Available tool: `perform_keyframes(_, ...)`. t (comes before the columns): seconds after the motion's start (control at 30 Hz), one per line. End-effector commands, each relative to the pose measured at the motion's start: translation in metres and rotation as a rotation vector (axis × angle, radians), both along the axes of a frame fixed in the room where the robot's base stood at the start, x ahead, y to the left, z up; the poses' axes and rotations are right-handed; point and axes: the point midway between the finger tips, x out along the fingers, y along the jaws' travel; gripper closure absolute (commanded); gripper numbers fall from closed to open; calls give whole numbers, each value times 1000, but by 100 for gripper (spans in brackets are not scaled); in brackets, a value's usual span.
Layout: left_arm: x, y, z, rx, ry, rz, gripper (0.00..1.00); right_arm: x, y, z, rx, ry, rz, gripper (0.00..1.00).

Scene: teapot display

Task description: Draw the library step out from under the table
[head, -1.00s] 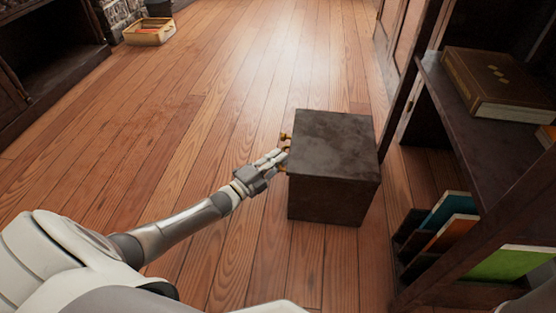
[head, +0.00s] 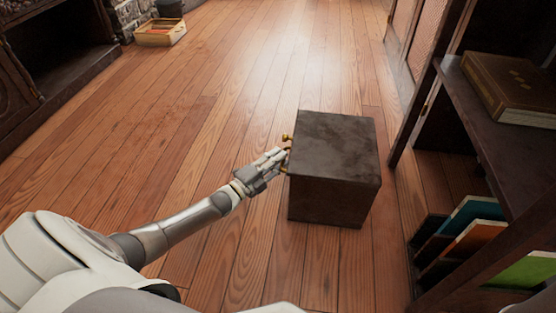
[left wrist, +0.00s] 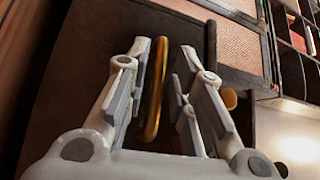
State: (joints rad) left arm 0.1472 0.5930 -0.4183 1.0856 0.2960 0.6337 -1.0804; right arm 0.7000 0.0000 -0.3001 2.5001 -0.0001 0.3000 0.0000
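The library step (head: 333,150) is a dark, box-like block on the wooden floor, in the middle of the head view. Brass fittings (head: 287,138) show on its left side. My left gripper (head: 286,158) is at that side, its fingers around a brass handle. In the left wrist view the handle (left wrist: 155,90) lies between the two fingers, with the dark face of the step (left wrist: 70,75) behind. Narrow gaps show beside the handle in that view. My right gripper is not in view.
A dark shelf unit (head: 520,160) with books stands on the right, apart from the step. The floor (head: 150,130) to the left and ahead is clear. An open case (head: 160,32) lies at the far left, near dark furniture (head: 50,60). No table is clearly seen.

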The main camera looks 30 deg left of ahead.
Motion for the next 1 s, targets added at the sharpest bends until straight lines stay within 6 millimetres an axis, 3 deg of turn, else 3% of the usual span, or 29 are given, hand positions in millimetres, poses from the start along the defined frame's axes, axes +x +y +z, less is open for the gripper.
perform_keyframes(0.47, -5, -2, -1, -2, -2, -5, 65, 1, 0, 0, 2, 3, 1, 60)
perform_keyframes(1.0, -86, 22, -11, 0, 2, -3, 65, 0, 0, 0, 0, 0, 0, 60)
